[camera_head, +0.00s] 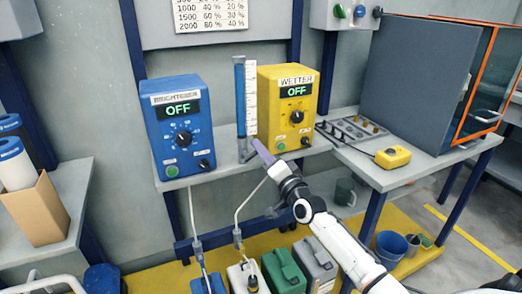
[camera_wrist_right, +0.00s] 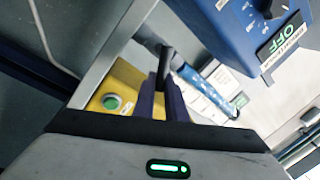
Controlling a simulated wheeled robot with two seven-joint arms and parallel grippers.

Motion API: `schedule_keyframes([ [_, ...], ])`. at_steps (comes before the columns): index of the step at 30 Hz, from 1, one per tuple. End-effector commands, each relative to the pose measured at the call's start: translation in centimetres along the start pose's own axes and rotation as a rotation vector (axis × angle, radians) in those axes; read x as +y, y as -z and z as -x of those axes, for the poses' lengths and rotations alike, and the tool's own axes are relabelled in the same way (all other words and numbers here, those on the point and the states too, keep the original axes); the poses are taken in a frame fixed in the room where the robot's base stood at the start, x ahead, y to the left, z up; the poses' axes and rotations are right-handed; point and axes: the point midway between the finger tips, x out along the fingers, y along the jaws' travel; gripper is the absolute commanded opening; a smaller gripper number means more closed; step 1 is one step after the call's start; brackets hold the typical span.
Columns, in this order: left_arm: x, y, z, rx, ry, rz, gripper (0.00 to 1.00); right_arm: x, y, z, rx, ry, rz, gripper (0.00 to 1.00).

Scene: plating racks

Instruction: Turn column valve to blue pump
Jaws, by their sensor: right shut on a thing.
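The blue pump (camera_head: 180,125), labelled BRIGHTENER, stands on the left of the shelf with its display reading OFF. The yellow pump (camera_head: 287,108), labelled WETTER, stands on the right and also reads OFF. Between them stands a slim blue column (camera_head: 240,95) with a white scale. My right gripper (camera_head: 261,150) is at the column's foot, in front of the yellow pump. In the right wrist view its purple fingers are shut on the black valve handle (camera_wrist_right: 165,62). The valve body is mostly hidden, and I cannot tell which pump the handle points to. My left gripper is out of view.
Blue, white, green and grey jugs (camera_head: 284,272) stand below the shelf, with hoses rising from some. A yellow box (camera_head: 393,157) and a grey cabinet (camera_head: 415,85) are on the right bench. A cardboard box (camera_head: 36,212) stands at the left.

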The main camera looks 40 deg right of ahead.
Motion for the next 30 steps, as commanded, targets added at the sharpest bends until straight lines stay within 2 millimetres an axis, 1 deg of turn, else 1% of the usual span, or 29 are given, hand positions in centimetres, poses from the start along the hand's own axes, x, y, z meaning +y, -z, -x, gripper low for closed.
schedule_keyframes([
  [7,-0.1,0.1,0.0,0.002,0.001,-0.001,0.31,0.1,0.0,0.0,0.0,-0.001,-0.002,0.0],
  [8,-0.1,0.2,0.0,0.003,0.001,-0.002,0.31,0.1,0.0,0.0,0.0,-0.001,-0.002,0.16],
  [10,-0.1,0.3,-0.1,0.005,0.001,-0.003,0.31,0.0,0.0,0.0,0.0,-0.001,-0.001,0.28],
  [11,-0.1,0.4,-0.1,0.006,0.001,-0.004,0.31,0.0,0.0,0.0,0.0,-0.001,-0.001,0.3],
  [19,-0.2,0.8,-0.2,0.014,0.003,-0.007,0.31,0.0,0.0,0.1,0.0,-0.001,0.0,0.3],
  [22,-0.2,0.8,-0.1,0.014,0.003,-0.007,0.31,0.1,-0.1,0.7,-0.001,-0.002,0.0,0.3],
  [26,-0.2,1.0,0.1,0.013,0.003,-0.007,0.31,0.1,0.0,2.6,-0.002,-0.003,0.0,0.3],
  [30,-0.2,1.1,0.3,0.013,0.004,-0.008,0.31,0.1,0.0,5.4,-0.002,-0.003,0.001,0.3],
])
